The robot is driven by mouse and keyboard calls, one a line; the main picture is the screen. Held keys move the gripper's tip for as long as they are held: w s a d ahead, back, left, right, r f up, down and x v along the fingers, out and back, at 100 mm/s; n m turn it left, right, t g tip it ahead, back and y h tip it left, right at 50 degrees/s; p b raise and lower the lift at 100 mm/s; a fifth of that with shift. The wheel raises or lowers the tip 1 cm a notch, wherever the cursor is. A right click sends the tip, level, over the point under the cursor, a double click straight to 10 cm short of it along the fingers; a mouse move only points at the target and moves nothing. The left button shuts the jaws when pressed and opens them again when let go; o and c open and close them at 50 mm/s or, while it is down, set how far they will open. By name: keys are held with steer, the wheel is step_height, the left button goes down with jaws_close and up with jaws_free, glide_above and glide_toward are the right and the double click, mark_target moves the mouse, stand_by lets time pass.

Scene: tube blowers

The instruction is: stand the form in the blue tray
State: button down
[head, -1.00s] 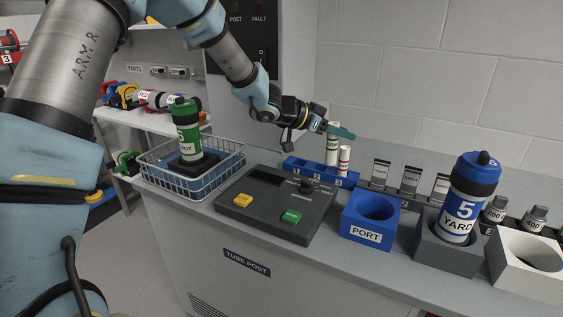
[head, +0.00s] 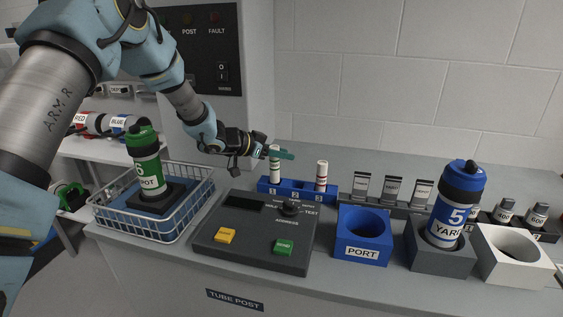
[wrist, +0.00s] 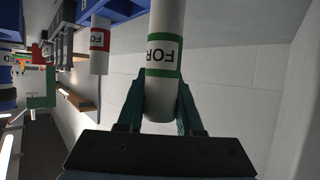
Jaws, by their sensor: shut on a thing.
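The form is a white roll with a green band (head: 275,165), upright over the left end of the blue tray (head: 300,192), a low block with numbered slots. Its lower end meets slot 1 in the head view; I cannot tell whether it is seated or just above. My gripper (head: 282,154) is shut on its upper part. In the wrist view the fingers (wrist: 160,105) clasp the form (wrist: 165,45) from both sides. A second form with a red band (head: 321,177) stands at the tray's right part and shows in the wrist view (wrist: 100,42).
A grey console (head: 255,232) with yellow and green buttons lies in front of the tray. A blue PORT block (head: 362,246), a grey holder with a blue canister (head: 457,205) and a white block (head: 515,255) stand right. A wire basket (head: 165,232) with a green canister stands left.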

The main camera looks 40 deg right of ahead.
steer(key=shift+f, duration=1.45)
steer(key=shift+f, duration=0.15)
steer(key=c, duration=0.6)
jaws_free()
steer(key=shift+o, duration=0.2)
steer(key=shift+r, duration=0.2)
steer(key=b+v, duration=0.2)
steer(key=v, duration=1)
